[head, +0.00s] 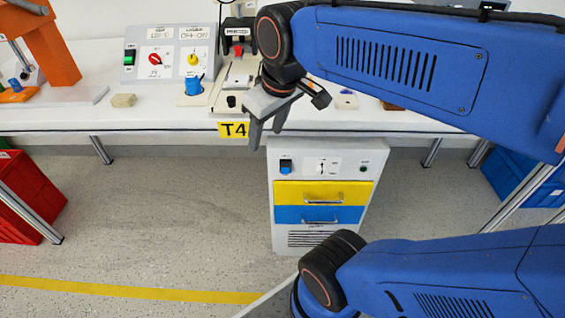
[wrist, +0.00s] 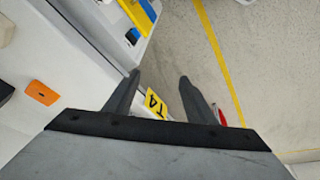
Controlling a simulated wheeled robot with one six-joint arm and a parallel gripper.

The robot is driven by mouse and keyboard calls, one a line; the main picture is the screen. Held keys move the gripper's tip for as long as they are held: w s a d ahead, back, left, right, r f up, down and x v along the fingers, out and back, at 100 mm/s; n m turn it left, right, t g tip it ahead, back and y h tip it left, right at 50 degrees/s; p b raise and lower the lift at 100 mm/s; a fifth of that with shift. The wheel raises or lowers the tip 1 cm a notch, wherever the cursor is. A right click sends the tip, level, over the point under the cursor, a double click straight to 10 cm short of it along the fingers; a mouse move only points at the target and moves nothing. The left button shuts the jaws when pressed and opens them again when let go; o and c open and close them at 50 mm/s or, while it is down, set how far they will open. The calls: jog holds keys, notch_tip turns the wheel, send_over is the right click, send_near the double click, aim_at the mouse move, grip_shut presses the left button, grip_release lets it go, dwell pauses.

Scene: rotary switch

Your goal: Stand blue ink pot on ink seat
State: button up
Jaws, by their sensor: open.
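A blue ink pot (head: 193,86) stands upright on the table at the left of the head view. Under it is a flat pale pad (head: 182,101), which looks like the ink seat. The pot seems to rest on this pad, but the contact is too small to be sure. My gripper (head: 266,137) is open and empty, pointing down near the table's front edge, to the right of the pot and apart from it. Its two spread fingers also show in the wrist view (wrist: 157,88), with nothing between them. The pot is not visible in the wrist view.
A control panel (head: 143,73) with red and yellow knobs stands behind the pot. A black press (head: 238,48) stands behind my gripper. A beige block (head: 123,101) lies left of the pot. A drawer cabinet (head: 287,238) stands below the table edge, near a yellow T4 label (head: 233,130).

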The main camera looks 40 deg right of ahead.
jog(key=s+f+m, duration=0.2)
jog(key=s+f, duration=0.3)
jog(key=f, duration=0.1)
jog(key=shift+s+d+f+t, duration=0.15)
jog(key=shift+d+t, duration=0.15)
jog(key=shift+t, duration=0.1)
dwell(1.6)
